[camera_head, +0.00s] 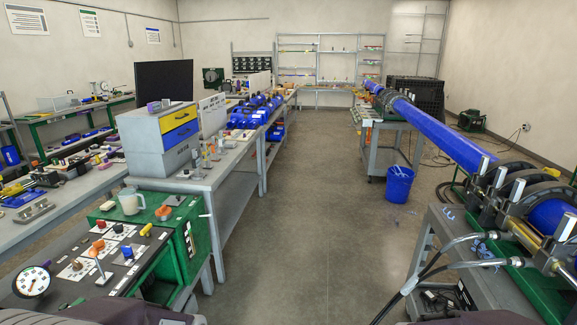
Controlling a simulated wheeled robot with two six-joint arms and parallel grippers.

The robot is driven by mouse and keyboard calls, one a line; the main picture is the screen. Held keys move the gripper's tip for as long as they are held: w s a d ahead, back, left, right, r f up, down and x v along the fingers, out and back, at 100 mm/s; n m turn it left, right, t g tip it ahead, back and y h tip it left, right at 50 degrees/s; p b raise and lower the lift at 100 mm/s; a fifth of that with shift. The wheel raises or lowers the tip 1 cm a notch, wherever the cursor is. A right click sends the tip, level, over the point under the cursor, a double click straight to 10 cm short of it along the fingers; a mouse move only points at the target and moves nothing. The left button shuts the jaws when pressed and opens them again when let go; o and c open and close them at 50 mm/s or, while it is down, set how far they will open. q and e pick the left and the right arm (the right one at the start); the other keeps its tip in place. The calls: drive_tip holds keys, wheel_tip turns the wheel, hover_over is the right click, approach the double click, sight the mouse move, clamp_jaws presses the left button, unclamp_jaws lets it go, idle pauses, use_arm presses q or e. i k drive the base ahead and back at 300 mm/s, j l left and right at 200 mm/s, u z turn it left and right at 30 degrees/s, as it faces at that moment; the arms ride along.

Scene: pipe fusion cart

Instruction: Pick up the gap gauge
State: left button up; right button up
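I cannot pick out the gap gauge for certain; many small tools lie on the benches and are too small to tell apart. The pipe fusion cart (536,286) stands at the right, with dark ring clamps around a long blue pipe (437,135). At the lower left is a control panel (122,262) with knobs, a lever and a round dial gauge (32,282). Neither of my grippers shows in this view. Dark parts at the bottom edge look like my own body.
A grey workbench (207,186) carries a drawer cabinet (160,138) and small tools. A blue bucket (398,184) stands on the floor at right. The middle aisle is clear. Hoses cross the cart's front.

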sight(215, 148)
drive_tip(key=i+u, duration=0.2)
drive_tip(key=i, duration=0.7)
drive_tip(key=i+l+u, duration=0.15)
drive_tip(key=i, duration=0.75)
drive_tip(key=i+u, duration=0.3)
drive_tip(key=i, duration=0.2)
drive_tip(key=i+l+u, duration=0.3)
drive_tip(key=i, duration=0.2)
drive_tip(key=i+l+u, duration=0.3)
drive_tip(key=i, duration=0.15)
